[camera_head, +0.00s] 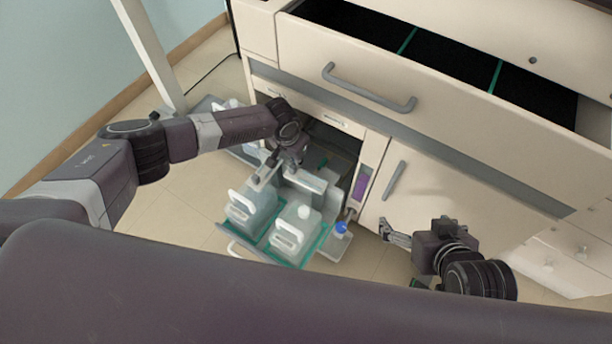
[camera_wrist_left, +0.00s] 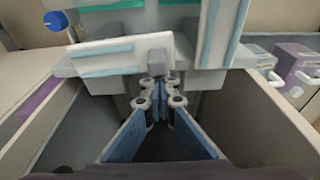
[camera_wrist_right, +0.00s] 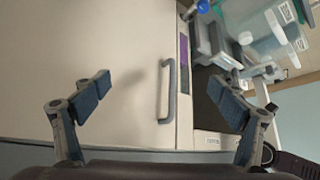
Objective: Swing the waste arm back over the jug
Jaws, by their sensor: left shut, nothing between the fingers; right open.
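Two translucent white jugs, a left jug (camera_head: 250,212) and a right jug (camera_head: 294,232), stand on the pulled-out tray (camera_head: 243,247) below the open cabinet. A pale grey bar (camera_head: 306,180), seemingly the waste arm, lies behind and above the jugs. It also seems to be the light bar in the left wrist view (camera_wrist_left: 118,56). My left gripper (camera_head: 287,160) reaches down at this bar; its fingers are shut and empty, with the tips (camera_wrist_left: 160,88) close to the bar; contact is unclear. My right gripper (camera_wrist_right: 168,98) is open and empty before the cabinet door.
The closed cabinet door (camera_head: 430,193) has a grey handle (camera_head: 394,180). Above, a wide drawer (camera_head: 440,125) stands open. Other containers (camera_head: 228,104) stand left of the cabinet.

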